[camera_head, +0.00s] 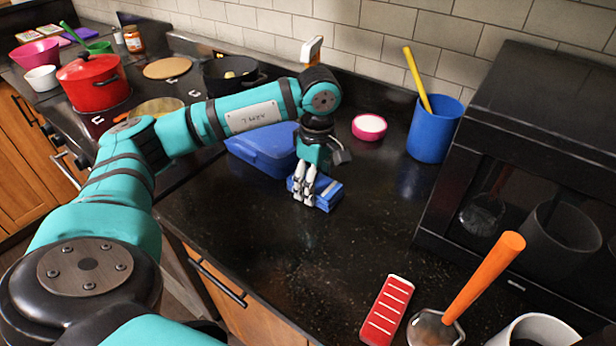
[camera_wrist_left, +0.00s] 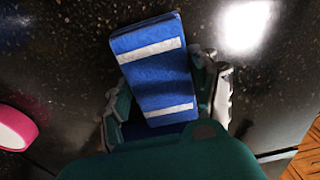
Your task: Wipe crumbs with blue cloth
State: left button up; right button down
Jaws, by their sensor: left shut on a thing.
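The blue cloth (camera_head: 328,197) is a folded, block-like pad with white stripes. It is at the middle of the dark counter (camera_head: 290,255). My left gripper (camera_head: 304,190) points down over it and is shut on it. In the left wrist view the cloth (camera_wrist_left: 155,65) sits between the two fingers of the gripper (camera_wrist_left: 166,100), its far end sticking out. The cloth is at or very near the counter surface; I cannot tell whether it presses on it. Light specks dot the counter, and I cannot tell crumbs from the stone's pattern. My right gripper is not in view.
A blue lidded box (camera_head: 262,147) is just behind the gripper. A pink-and-white round dish (camera_head: 369,127) and a blue cup (camera_head: 434,128) stand behind. A black oven (camera_head: 530,150) bounds the right. A red striped block (camera_head: 387,309) and orange-handled tool (camera_head: 485,275) are in front.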

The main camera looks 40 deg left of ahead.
aim_at(334, 191)
pick_arm(q)
jog(key=shift+w+d, duration=0.1)
jog(key=shift+d, duration=0.5)
jog(key=shift+d+f, duration=0.1)
jog(key=shift+d, duration=1.65)
jog(key=shift+w+d, duration=0.2)
jog(key=shift+d, duration=1.95)
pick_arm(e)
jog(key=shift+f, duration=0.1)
